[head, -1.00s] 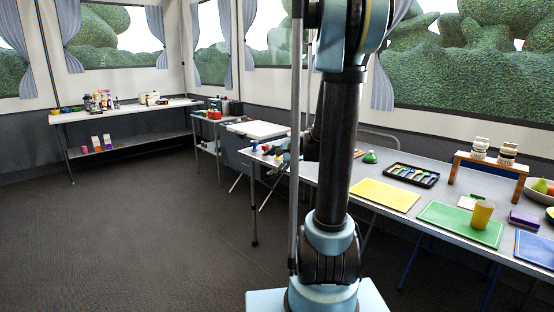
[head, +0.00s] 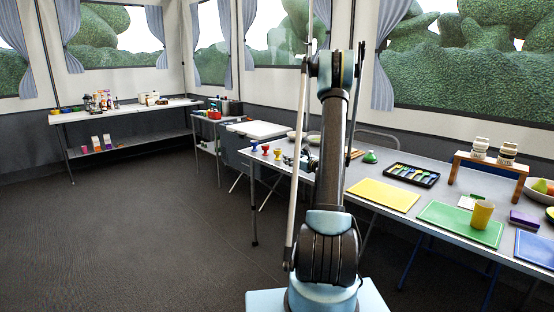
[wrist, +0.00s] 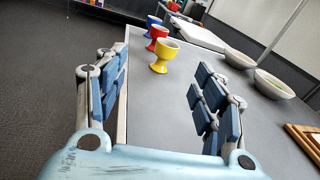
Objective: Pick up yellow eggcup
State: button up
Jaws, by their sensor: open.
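The yellow eggcup (wrist: 164,55) stands upright on the grey table (wrist: 185,110), ahead of my gripper (wrist: 162,95) in the wrist view. My gripper is open and empty, its two blue-padded fingers wide apart, with the yellow eggcup beyond them and in line with the gap. A red eggcup (wrist: 156,36) and a blue eggcup (wrist: 153,21) stand just behind it in a row. In the head view the yellow eggcup (head: 278,154) is small at the table's far left end, with the red eggcup (head: 265,149) and blue eggcup (head: 254,144) to its left.
Two bowls (wrist: 273,84) (wrist: 239,59) stand right of the eggcups in the wrist view. A wooden item (wrist: 304,140) lies at the lower right. The table's left edge runs close to the eggcups. Bare tabletop lies between my fingers and the yellow eggcup.

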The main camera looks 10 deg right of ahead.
aim_at(280, 151)
jog(key=shift+w+d+f+m+t, duration=0.45)
jog(key=shift+d+f+m, duration=0.15)
jog(key=shift+d+m, duration=0.15)
jog(key=shift+w+d+f, duration=0.1)
jog(key=shift+w, duration=0.05)
jog(key=shift+w+h, duration=0.3)
jog(key=shift+w, duration=0.05)
jog(key=x, duration=1.1)
jog(key=shift+w+a, duration=0.15)
jog(key=shift+a, duration=0.15)
jog(key=shift+a+x, duration=0.2)
jog(key=shift+x, duration=1.05)
jog(key=shift+a+x, duration=0.15)
jog(key=shift+x, duration=1.15)
jog(key=shift+s, duration=0.2)
jog(key=shift+c, duration=0.5)
jog(key=c, duration=1.1)
